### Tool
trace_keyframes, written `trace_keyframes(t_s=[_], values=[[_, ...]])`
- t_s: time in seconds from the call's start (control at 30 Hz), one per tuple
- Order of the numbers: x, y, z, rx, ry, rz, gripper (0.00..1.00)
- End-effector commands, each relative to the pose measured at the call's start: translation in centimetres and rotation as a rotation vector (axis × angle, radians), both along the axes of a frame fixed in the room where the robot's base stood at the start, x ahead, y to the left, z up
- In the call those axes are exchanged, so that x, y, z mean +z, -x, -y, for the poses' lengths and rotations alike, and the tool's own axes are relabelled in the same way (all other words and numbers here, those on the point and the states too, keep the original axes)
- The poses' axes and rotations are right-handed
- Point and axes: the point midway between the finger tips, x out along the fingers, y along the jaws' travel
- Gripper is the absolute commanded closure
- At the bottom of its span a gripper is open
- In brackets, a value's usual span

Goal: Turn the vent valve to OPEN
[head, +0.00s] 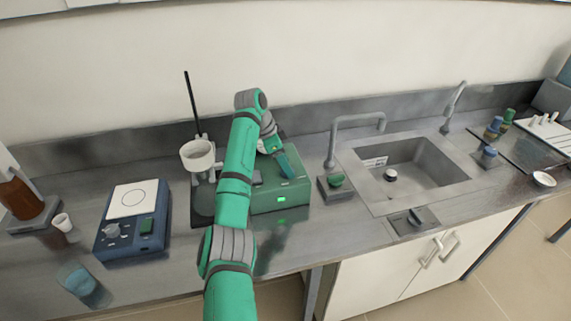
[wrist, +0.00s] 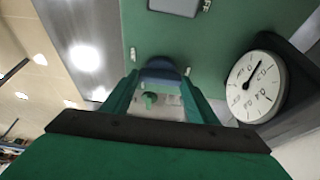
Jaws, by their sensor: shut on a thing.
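A green box-shaped unit (head: 293,194) with a lit green display stands on the bench, partly behind my arm. In the wrist view its green face (wrist: 225,30) fills the upper part. My gripper (wrist: 162,82) reaches this face, its fingers on either side of a dark blue knob-like part (wrist: 161,73), and it is shut on that part. I take this part to be the vent valve. Its OPEN mark cannot be made out. In the head view my gripper (head: 284,160) is at the top of the unit, its fingertips not clear.
A round white dial (wrist: 257,87) with a dark pointer is right of my gripper in the wrist view. A blue hotplate (head: 133,222) and a stand with a white bowl (head: 198,155) are to the left. A sink (head: 420,170) with a tap is to the right.

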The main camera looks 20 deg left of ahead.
Motion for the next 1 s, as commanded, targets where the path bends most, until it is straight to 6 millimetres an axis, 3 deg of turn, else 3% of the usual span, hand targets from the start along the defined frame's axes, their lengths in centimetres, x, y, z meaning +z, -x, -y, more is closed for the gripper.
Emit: trace_keyframes(t_s=[0.47, 0.5, 0.57, 0.87, 1.0], values=[[0.0, 0.0, 0.2, -0.018, 0.002, 0.000, 0.69], [0.0, 0.0, 0.2, -0.018, 0.002, 0.000, 0.40], [0.0, 0.0, 0.2, -0.018, 0.002, 0.000, 0.28], [0.1, 0.0, 0.0, -0.014, 0.000, 0.000, 0.28], [1.1, 0.2, -0.3, -0.013, -0.001, 0.002, 0.28]])
